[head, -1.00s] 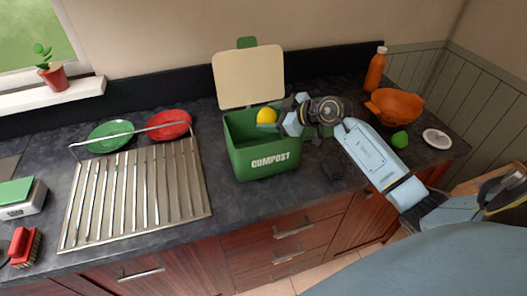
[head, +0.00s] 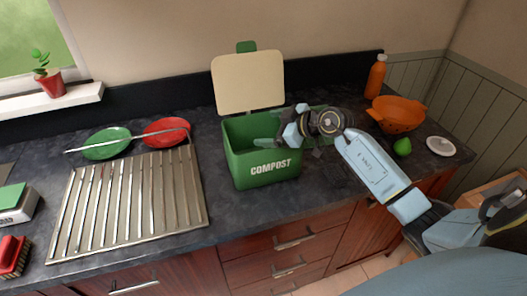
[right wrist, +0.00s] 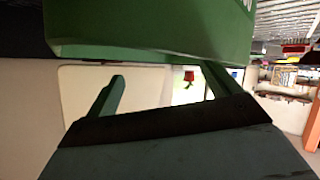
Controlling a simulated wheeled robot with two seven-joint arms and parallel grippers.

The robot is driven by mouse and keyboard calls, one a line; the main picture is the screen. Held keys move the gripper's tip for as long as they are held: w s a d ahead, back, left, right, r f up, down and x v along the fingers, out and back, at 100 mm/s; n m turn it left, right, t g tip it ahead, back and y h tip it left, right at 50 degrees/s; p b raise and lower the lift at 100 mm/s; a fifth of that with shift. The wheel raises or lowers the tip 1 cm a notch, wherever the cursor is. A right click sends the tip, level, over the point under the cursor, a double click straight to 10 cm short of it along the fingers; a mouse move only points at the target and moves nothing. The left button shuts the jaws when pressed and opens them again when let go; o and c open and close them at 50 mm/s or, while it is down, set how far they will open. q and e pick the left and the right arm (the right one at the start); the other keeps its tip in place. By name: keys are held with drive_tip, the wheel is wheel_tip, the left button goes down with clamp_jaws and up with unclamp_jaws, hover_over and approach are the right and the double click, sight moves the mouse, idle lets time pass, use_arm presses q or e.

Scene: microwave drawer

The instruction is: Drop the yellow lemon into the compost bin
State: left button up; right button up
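The green compost bin (head: 265,165) stands on the dark counter with its cream-lined lid (head: 249,82) tipped up at the back. My right gripper (head: 272,141) is over the bin's opening, reaching in from the right. In the right wrist view its two green fingers (right wrist: 165,85) are spread apart with nothing between them, and the bin's green wall (right wrist: 150,25) is close by. The yellow lemon is not visible in either current view. The bin's inside is largely hidden by its front wall and my gripper. My left gripper is not in view.
An orange colander (head: 397,115), a green lime (head: 402,147), a white saucer (head: 440,146) and an orange bottle (head: 376,76) are at the right.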

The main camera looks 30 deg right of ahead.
drive_tip(key=shift+s, duration=0.1)
drive_tip(key=v, duration=1.3)
drive_tip(key=shift+r, duration=0.1)
